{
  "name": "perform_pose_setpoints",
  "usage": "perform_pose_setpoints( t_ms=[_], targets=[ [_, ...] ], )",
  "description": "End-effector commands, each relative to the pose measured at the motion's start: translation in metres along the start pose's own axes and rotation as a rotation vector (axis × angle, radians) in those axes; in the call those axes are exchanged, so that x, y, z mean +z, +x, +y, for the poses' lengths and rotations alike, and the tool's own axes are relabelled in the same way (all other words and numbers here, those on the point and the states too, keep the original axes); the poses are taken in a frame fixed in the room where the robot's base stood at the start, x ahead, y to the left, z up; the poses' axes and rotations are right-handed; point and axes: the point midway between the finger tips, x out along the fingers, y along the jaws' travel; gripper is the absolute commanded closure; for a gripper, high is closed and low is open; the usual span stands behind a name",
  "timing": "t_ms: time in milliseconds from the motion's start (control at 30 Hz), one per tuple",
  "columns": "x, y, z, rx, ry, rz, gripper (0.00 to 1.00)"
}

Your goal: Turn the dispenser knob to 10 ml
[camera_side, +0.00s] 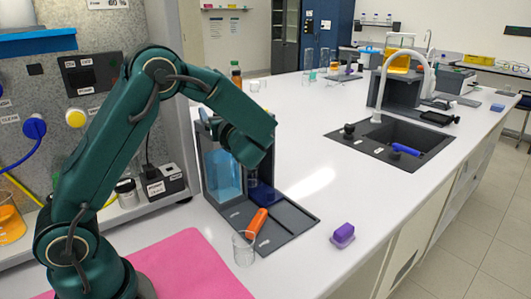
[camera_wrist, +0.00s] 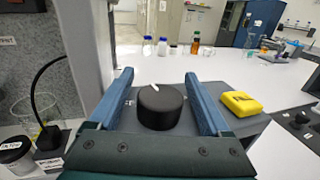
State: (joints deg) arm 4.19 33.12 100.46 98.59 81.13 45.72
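The dispenser knob (camera_wrist: 160,106) is a round black dial with a white pointer mark, on the grey top of the dispenser (camera_wrist: 230,84). In the wrist view the pointer is toward the far side, tilted slightly left. My gripper (camera_wrist: 158,73) is open, with one blue finger on each side of the knob and a visible gap on both sides. In the side view the dispenser holds blue liquid (camera_side: 224,174), and my gripper (camera_side: 245,150) is at its top, hiding the knob. I cannot read any volume marks.
A yellow block (camera_wrist: 241,103) lies right of the knob. In the side view a glass beaker (camera_side: 243,250) and an orange object (camera_side: 257,221) are by the dispenser base, and a purple block (camera_side: 343,235) lies right. A sink (camera_side: 390,145) is farther back.

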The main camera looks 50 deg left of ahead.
Motion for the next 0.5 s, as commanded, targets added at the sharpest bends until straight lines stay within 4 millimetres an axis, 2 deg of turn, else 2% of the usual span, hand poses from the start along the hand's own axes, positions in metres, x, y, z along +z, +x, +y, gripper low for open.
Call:
perform_pose_setpoints(
  t_ms=[233,500],
  targets=[
    [0.0,-0.005,-0.001,-0.002,0.0,0.0,0.19],
    [0.0,-0.04,-0.001,-0.005,0.0,0.001,0.19]
  ],
)
